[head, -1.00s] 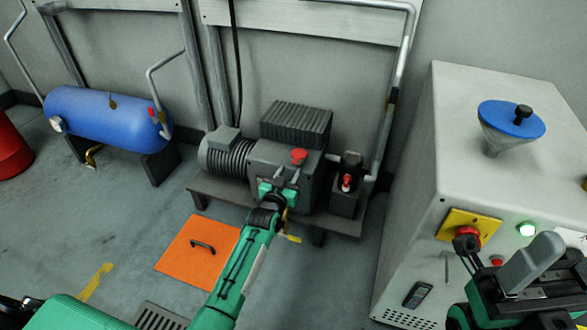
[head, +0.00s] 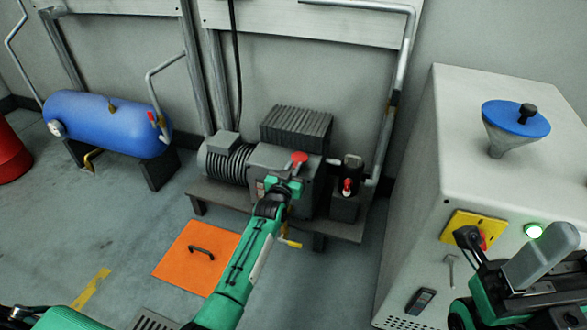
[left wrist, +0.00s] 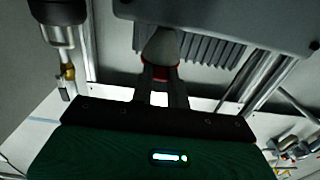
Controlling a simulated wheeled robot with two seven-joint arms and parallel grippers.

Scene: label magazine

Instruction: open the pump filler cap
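The pump (head: 285,165) is a dark grey block with a ribbed motor on its left. A red filler cap (head: 299,158) sits on its top. My left gripper (head: 293,174) is at the cap, just in front of it and a little lower. In the left wrist view its two fingers (left wrist: 163,84) stand apart with a gap between them. The red rim of the cap (left wrist: 162,73) shows at the fingertips; whether they touch it is unclear. My right gripper (head: 510,265) is at the lower right, away from the pump; its fingertips are not clear.
A blue tank (head: 108,125) stands at the left. A small dark unit with a red valve (head: 347,186) is right of the pump. A grey cabinet (head: 425,190) with a blue-topped funnel (head: 515,119) stands at the right. An orange floor plate (head: 190,262) lies in front.

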